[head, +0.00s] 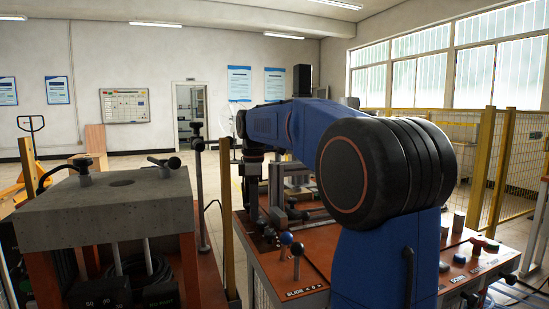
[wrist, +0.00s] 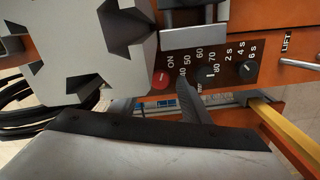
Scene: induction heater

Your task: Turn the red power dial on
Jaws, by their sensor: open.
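The red power dial (wrist: 161,79) shows in the wrist view on a black panel (wrist: 225,72), close beside the printed word ON. The picture of the panel is turned sideways. A dark grey finger-like part, which looks like part of my gripper (wrist: 188,98), reaches up in front of the panel just right of the red dial and covers some of the number markings. I cannot tell whether it touches the dial. My gripper is open. In the head view my blue arm hides much of the panel side, and I cannot make out the red dial there.
Two black knobs (wrist: 209,75) (wrist: 248,71) sit right of the red dial. A grey notched metal block (wrist: 70,45) fills the upper left. Black cables (wrist: 35,120) hang at the left. An orange bench (head: 300,270) and a grey-topped stand (head: 110,205) show in the head view.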

